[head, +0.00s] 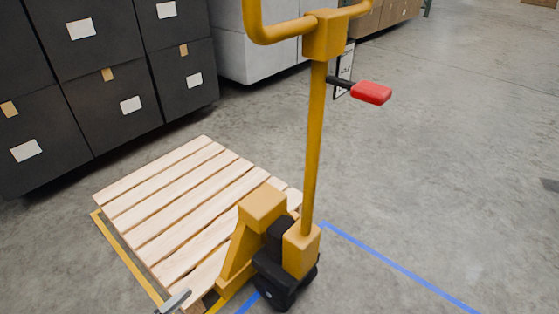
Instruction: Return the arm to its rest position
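A small grey piece with a dark end (174,302) shows at the bottom edge, in front of the pallet's near corner. It looks like the tip of my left gripper. The rest of it is cut off by the frame, so I cannot tell whether it is open or shut, or whether it holds anything. My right gripper and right arm are not in view. No strapped tote can be made out for certain.
A yellow pallet jack (314,150) with a red lever (371,92) stands at an empty wooden pallet (180,205). Black boxes (95,75) and grey boxes (265,45) stand behind. Yellow and blue lines (400,268) mark the floor. The floor at right is clear.

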